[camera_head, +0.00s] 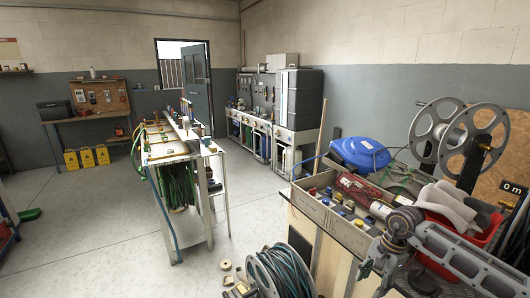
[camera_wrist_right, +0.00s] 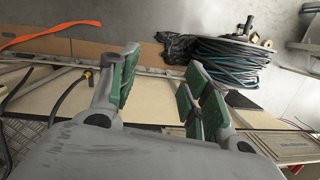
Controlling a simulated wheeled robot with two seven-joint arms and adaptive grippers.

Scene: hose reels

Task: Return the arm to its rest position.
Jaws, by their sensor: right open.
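My right arm (camera_head: 450,250) comes in from the right in the head view, over the front of the workbench. Its gripper (camera_head: 376,270) hangs near the bench's near edge, pointing down. In the right wrist view my right gripper (camera_wrist_right: 160,92) is open, its green-padded fingers apart with nothing between them. Below it lie a pale bench surface and a brown edge strip. My left gripper is not in view.
A reel of dark green hose (camera_head: 280,272) stands on the floor beside the bench; it also shows in the wrist view (camera_wrist_right: 225,58). The bench holds a grey divided tray (camera_head: 318,208), a blue reel (camera_head: 360,153) and a red bin (camera_head: 440,262). Open floor (camera_head: 90,235) lies left.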

